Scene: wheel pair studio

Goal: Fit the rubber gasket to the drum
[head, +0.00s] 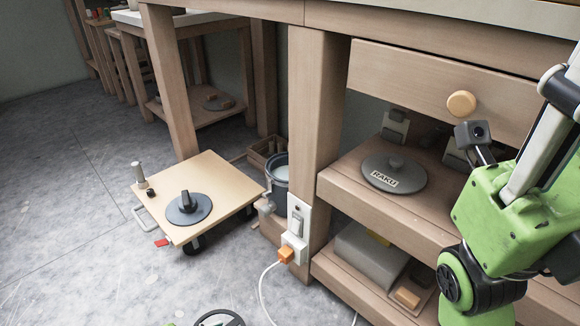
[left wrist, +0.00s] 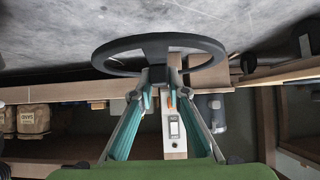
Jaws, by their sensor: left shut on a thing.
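In the left wrist view my left gripper (left wrist: 157,78) is shut on the near rim of a dark grey ring, the rubber gasket (left wrist: 115,47). The ring is held out ahead of the fingers, with floor behind it.
A low wheeled board (head: 222,176) carries a dark disc with a handle (head: 188,208). The bench post (head: 309,140) has a socket with an orange plug (head: 286,254) and white cable. A RAKU lid (head: 394,174) lies on the shelf. Floor at left is clear.

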